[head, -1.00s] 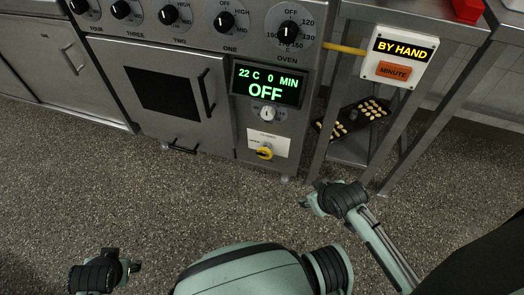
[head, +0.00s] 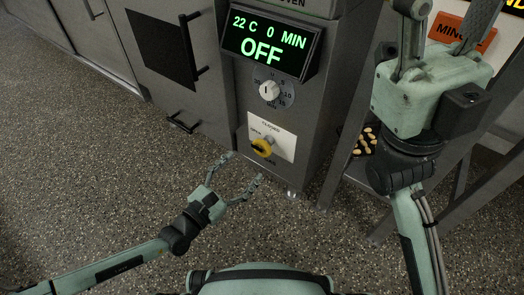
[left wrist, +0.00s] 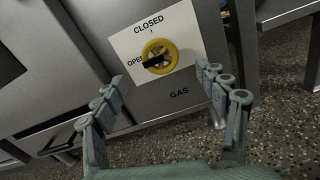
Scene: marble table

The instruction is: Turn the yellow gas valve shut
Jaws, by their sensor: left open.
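The yellow gas valve (head: 262,147) is a round knob on a white plate (head: 284,146) low on the oven's front. In the left wrist view the yellow valve (left wrist: 172,52) carries a black bar that lies nearly level, its left end beside the word OPEN; CLOSED is printed above. My left gripper (head: 243,168) is open and empty, just below and in front of the valve. In the left wrist view its fingers stand apart on either side below the valve, not touching it. My right gripper (head: 440,35) is raised at the upper right, its fingertips cut off by the frame.
Above the valve are a timer knob (head: 269,90) and a display (head: 270,42) reading OFF. A metal stand (head: 336,166) is at the right, with a tray of food (head: 368,140) partly hidden by my right arm. The speckled floor before the oven is clear.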

